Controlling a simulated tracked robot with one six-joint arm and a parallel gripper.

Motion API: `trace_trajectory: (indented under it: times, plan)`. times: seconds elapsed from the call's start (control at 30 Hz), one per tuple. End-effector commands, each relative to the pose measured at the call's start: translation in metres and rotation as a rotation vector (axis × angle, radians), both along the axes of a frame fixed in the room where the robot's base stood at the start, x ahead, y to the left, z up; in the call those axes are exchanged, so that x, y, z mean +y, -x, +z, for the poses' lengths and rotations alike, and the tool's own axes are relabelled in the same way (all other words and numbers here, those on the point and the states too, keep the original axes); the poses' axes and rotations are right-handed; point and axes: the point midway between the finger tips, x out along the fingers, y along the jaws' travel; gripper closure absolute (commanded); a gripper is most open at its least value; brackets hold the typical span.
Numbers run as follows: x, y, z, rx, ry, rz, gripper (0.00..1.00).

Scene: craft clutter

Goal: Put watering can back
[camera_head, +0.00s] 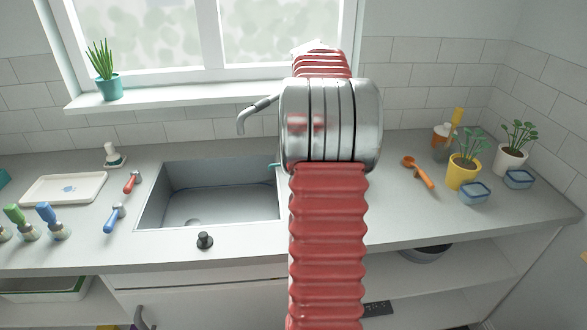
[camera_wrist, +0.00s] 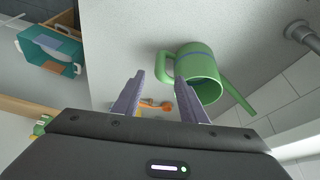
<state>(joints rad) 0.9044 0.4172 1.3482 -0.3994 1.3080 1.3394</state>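The green watering can (camera_wrist: 203,70), with a dark blue band, shows in the wrist view on a pale surface, beyond my gripper. Its looped handle is on the left and its long spout points to the lower right. My gripper (camera_wrist: 159,80) is open, with its two fingers apart and nothing held between them. In the picture the handle lies just past and between the fingertips; whether it touches them I cannot tell. In the head view my arm hides my gripper and most of that area; a small green-teal tip shows left of the arm, and I cannot tell what it is.
The sink (camera_head: 218,195) lies left of my arm, with a faucet (camera_head: 257,110) behind. An orange scoop (camera_head: 418,171), a yellow pot (camera_head: 462,172), a white pot (camera_head: 511,157) and blue containers stand right. A white tray (camera_head: 64,189) is left. A teal crate (camera_wrist: 42,50) shows in the wrist view.

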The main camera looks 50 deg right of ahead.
Motion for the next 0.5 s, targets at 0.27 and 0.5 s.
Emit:
trace_trajectory:
  times: [0.27, 0.5]
  plan:
    - [0.008, -0.005, 0.003, -0.003, -0.003, 0.028, 0.62]
    - [0.072, -0.038, 0.023, -0.021, -0.025, 0.252, 0.62]
